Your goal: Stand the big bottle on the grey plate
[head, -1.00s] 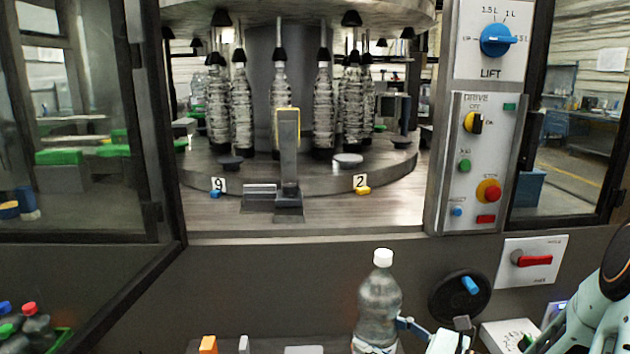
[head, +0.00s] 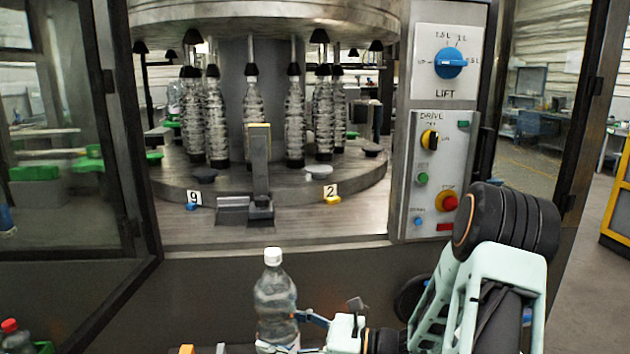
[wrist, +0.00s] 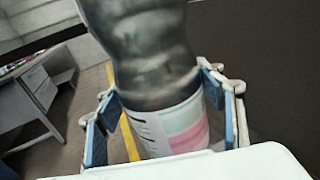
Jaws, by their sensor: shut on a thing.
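The big bottle (head: 275,300) is clear with a white cap and a pale label, upright in the head view in front of the machine's lower panel. My gripper (wrist: 160,112) is shut on it. In the wrist view its blue-padded fingers lie on either side of the bottle (wrist: 150,60) around the label's upper edge. The bottle's base is hidden. A light grey plate (head: 322,173) sits empty on the carousel rim behind the number 2 tag, above and right of the bottle in the picture. A darker plate (head: 211,174) sits behind the number 9 tag.
Several bottles (head: 253,115) hang around the carousel (head: 275,190). A post with a yellow top (head: 259,165) stands between the two plates. An open glass door (head: 70,150) is at left, and the control panel (head: 432,175) at right. The sill (head: 340,228) is mostly clear.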

